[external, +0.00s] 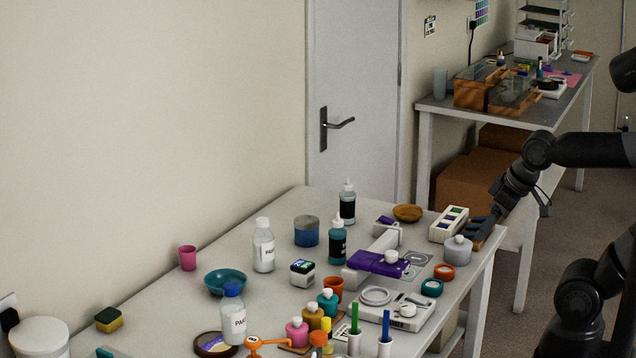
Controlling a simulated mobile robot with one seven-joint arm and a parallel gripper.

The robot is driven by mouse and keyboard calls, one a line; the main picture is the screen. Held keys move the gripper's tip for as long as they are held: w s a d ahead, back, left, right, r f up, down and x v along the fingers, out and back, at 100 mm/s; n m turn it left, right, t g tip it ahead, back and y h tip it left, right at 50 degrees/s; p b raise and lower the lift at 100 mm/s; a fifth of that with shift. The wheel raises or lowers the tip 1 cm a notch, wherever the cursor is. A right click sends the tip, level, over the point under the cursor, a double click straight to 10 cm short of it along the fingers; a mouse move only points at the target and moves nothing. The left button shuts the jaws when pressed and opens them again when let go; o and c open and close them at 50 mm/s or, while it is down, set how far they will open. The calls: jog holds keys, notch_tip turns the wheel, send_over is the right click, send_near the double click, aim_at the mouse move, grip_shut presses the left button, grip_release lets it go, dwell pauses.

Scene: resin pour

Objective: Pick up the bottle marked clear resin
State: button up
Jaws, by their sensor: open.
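No label legibly reads clear resin, so I cannot tell which bottle it is. Two dark teal bottles with white nozzle tips stand upright on the near table, one farther back (347,205) and one in front of it (337,245); their labels are too small to read. A clear bottle with a white cap (263,250) and a blue-capped bottle (233,318) stand further left, with labels starting "PA". My gripper (481,240) is open and empty at the table's right end, apart from all these bottles.
A purple-and-white device (376,263), a white scale-like unit (397,308) and small coloured bottles crowd the middle. The table's back left is clearer.

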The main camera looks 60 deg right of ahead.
jog(key=shift+c, duration=0.2)
dwell(0.4)
jog(key=w+d+r, duration=0.2)
jog(key=w+r, duration=0.1)
jog(key=w, duration=0.4)
jog(key=w+d+r, duration=0.2)
jog(key=w+r, duration=0.1)
jog(key=w, duration=0.3)
jog(key=m+g, duration=0.1)
jog(key=m, duration=0.1)
send_over(350, 189)
jog(key=s, duration=0.3)
notch_tip(350, 189, down, 11)
jog(key=shift+h, duration=0.3)
jog(key=x, duration=1)
jog(key=shift+w+d+f, duration=0.15)
jog(key=shift+d+f, duration=0.05)
jog(key=shift+f, duration=0.1)
